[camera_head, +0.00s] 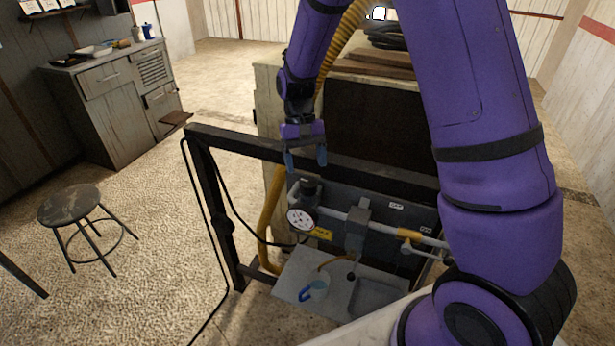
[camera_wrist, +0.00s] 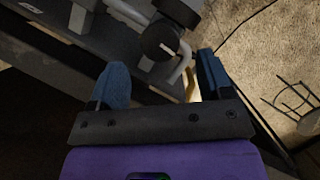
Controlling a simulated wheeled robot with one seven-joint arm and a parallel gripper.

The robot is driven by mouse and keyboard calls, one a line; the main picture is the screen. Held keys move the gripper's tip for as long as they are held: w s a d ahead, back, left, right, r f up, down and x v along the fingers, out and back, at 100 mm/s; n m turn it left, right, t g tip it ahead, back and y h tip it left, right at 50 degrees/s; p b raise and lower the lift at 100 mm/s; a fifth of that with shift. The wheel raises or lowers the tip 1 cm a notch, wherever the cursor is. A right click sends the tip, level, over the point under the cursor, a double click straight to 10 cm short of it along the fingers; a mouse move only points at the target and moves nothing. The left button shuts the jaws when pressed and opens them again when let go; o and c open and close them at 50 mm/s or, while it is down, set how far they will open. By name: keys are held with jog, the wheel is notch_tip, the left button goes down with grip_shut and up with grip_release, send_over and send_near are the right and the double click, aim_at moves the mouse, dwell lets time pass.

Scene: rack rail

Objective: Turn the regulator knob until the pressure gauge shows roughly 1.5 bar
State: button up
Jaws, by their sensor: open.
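The black regulator knob (camera_head: 309,187) sits on top of the regulator on the rack's grey panel. The pressure gauge (camera_head: 300,219) with a white dial is just below it; its needle is too small to read. My gripper (camera_head: 306,161) is open and empty above the knob, its blue fingers pointing down and apart from it. In the wrist view the round dark knob (camera_wrist: 160,40) lies beyond the fingertips, roughly between the two fingers of my gripper (camera_wrist: 161,72). The gauge's face cannot be made out in the wrist view.
A black frame post (camera_head: 205,200) and rail surround the panel. A stool (camera_head: 70,203) stands left on open floor.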

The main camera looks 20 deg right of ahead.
jog(key=shift+v, duration=2.6)
jog(key=s+d+r+t, duration=0.2)
jog(key=s+r, duration=0.4)
jog(key=r, duration=0.2)
jog(key=s+d+r+t, duration=0.2)
jog(key=s+r+t, duration=0.1)
jog(key=s+r, duration=0.4)
jog(key=s+d+r+t, duration=0.1)
jog(key=s+r+t, duration=0.1)
jog(key=s, duration=0.5)
jog(key=s+d+r+t, duration=0.1)
jog(key=s+r+t, duration=0.1)
jog(key=s, duration=0.5)
jog(key=shift+s+d+r+n+t, duration=0.15)
jog(key=shift+d+r+n+t, duration=0.2)
jog(key=shift+r, duration=0.35)
jog(key=shift+a, duration=0.1)
